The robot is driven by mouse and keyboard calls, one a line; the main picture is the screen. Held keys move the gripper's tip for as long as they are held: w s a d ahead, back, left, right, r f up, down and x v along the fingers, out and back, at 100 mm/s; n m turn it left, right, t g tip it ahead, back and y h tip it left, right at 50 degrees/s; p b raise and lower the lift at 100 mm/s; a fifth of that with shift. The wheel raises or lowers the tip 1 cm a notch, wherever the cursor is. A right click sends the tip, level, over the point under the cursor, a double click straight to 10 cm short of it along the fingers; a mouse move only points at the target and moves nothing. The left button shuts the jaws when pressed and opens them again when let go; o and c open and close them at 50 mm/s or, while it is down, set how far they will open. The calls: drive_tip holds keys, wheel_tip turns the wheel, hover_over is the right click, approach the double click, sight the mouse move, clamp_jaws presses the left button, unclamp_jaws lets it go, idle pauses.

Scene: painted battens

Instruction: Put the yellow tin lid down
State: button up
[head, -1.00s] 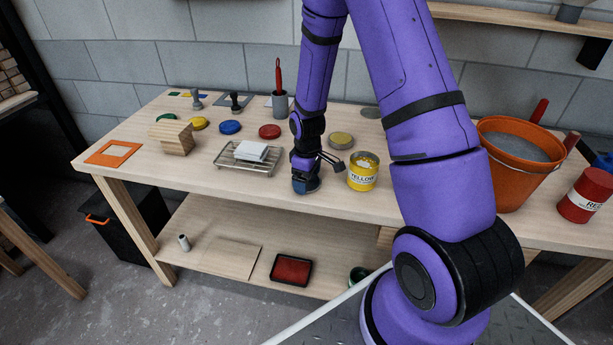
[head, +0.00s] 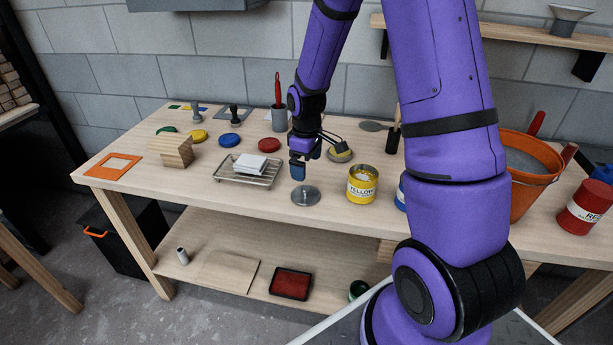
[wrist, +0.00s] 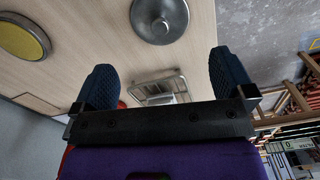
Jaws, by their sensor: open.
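The tin lid (head: 306,197), a round grey metal disc with a small knob, lies flat on the workbench near its front edge. It also shows in the wrist view (wrist: 160,20), top centre. The open yellow tin (head: 362,186) stands upright to its right, apart from it. My gripper (head: 298,174) is just above and slightly behind the lid, not touching it. In the wrist view my gripper (wrist: 163,64) has its two dark blue fingers spread wide, with nothing between them.
A wire rack (head: 246,176) with a white block is left of the lid. A yellow-topped disc (head: 340,155) lies behind the tin. An orange bucket (head: 525,185) and red tin (head: 585,208) stand at the right. Bare bench lies around the lid.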

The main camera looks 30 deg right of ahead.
drive_tip(key=s+a+r+m+t, duration=0.15)
drive_tip(key=s+r, duration=0.25)
drive_tip(key=r, duration=0.6)
drive_tip(key=s+a+r+m+t, duration=0.1)
drive_tip(key=s+a+r+m, duration=0.3)
drive_tip(key=r, duration=0.6)
drive_tip(key=s+r+t, duration=0.1)
drive_tip(key=s+r, duration=0.3)
drive_tip(key=s, duration=0.4)
drive_tip(key=s+a+r+m+t, duration=0.1)
drive_tip(key=s+r, duration=0.4)
drive_tip(key=s, duration=0.4)
drive_tip(key=shift+s+a+t, duration=0.3)
drive_tip(key=shift+t, duration=0.05)
